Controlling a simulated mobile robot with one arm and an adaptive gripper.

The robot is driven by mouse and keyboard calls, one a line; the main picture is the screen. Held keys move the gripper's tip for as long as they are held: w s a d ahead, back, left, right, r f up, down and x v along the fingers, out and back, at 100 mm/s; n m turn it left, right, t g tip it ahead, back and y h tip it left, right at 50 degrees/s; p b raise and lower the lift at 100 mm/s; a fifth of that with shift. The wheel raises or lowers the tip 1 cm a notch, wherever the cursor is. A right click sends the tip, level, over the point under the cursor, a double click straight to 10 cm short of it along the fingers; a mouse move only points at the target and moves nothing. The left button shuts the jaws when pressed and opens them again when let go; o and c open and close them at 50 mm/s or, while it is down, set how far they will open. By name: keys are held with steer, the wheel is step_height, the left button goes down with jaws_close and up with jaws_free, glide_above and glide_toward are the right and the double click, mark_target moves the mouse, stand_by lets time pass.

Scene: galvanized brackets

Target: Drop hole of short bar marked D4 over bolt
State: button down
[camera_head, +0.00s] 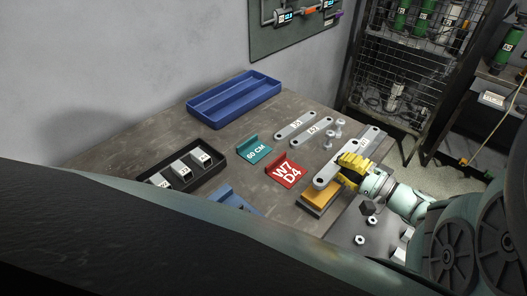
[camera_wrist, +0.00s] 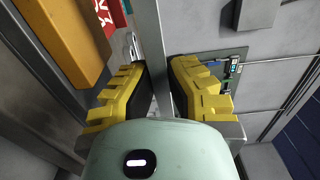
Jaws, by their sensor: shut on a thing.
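My gripper (camera_head: 347,167) is at the right of the table, with yellow fingers shut on a light grey metal bar (camera_head: 325,178). In the wrist view the bar (camera_wrist: 152,45) is a thin edge running up from between the fingers (camera_wrist: 160,95). A white label (camera_head: 363,142) shows beyond the fingers, too small to read; I cannot tell whether it is on the held bar. Two upright silver bolts, one farther back (camera_head: 340,126) and one nearer (camera_head: 327,143), stand left of the gripper. The held bar's hole over a bolt is not visible.
Two labelled bars (camera_head: 289,130) (camera_head: 312,131) lie left of the bolts. A red W7 D4 sign (camera_head: 287,171), teal 60 CM sign (camera_head: 254,150) and orange block (camera_head: 322,194) are nearby. A blue tray (camera_head: 235,99) and black bin (camera_head: 217,173) stand farther left.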

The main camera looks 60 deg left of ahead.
mark_target(339, 183)
steer(key=shift+w+f+b, duration=0.15)
steer(key=shift+f+b, duration=1.4)
steer(key=c, duration=1.1)
jaws_free()
steer(key=shift+o, duration=0.2)
steer(key=shift+f, duration=0.1)
steer(key=shift+d, duration=0.1)
steer(key=v, duration=1.1)
steer(key=shift+d+r, duration=0.2)
steer(key=shift+d, duration=0.15)
